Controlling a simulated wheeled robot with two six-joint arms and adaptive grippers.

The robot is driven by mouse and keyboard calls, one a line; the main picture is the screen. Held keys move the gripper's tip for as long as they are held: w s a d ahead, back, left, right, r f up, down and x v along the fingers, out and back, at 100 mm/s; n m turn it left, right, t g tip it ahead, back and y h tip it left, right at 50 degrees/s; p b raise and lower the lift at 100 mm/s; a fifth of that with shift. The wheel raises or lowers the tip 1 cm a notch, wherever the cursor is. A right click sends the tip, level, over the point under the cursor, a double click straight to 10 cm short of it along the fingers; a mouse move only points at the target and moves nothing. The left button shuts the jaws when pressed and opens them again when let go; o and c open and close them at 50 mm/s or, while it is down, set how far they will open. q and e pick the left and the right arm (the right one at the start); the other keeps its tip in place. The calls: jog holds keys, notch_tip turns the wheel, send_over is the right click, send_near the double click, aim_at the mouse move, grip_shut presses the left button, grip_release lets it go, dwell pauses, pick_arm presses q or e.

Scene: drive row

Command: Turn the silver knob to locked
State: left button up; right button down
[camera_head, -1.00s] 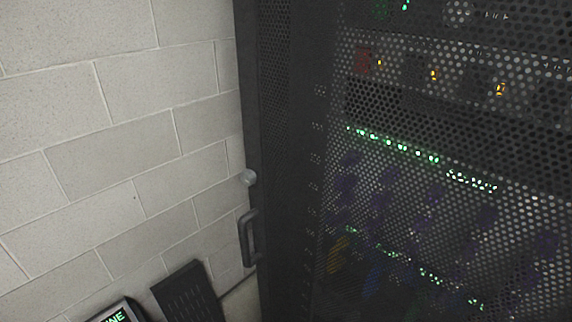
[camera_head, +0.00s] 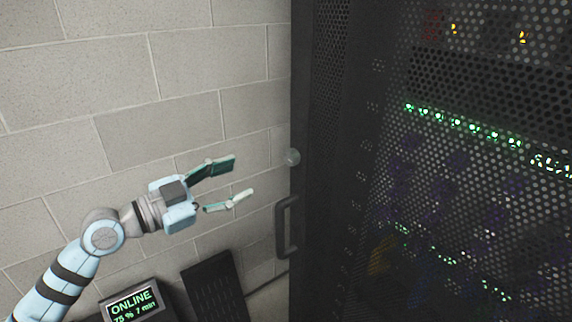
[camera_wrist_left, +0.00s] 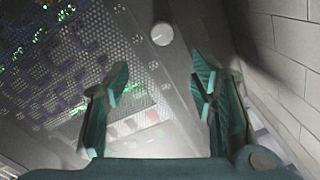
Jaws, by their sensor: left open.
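The silver knob (camera_head: 292,157) is a small round knob on the left edge of the dark rack door, above the door handle. It also shows in the left wrist view (camera_wrist_left: 162,34), beyond and above the gap between the fingers, with a mark line on its face. My left gripper (camera_head: 238,180) is open and empty, left of the knob and apart from it, with its fingers pointing right. Both fingers show in the left wrist view (camera_wrist_left: 158,84) with nothing between them. My right gripper is not in view.
A black door handle (camera_head: 285,227) sticks out below the knob. The perforated rack door (camera_head: 470,200) fills the right side. A block wall (camera_head: 160,60) stands behind my left arm. A display reading ONLINE (camera_head: 133,303) and a dark panel (camera_head: 215,288) stand low at the left.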

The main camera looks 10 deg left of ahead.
aim_at(288, 158)
pick_arm(q)
jog(key=p+x, duration=0.2)
jog(key=x, duration=1.1)
jog(key=shift+w+d+f+p, duration=0.1)
jog(key=shift+w+p, duration=0.2)
jog(key=shift+w, duration=0.1)
jog(key=c, duration=1.1)
jog(key=shift+c, duration=0.2)
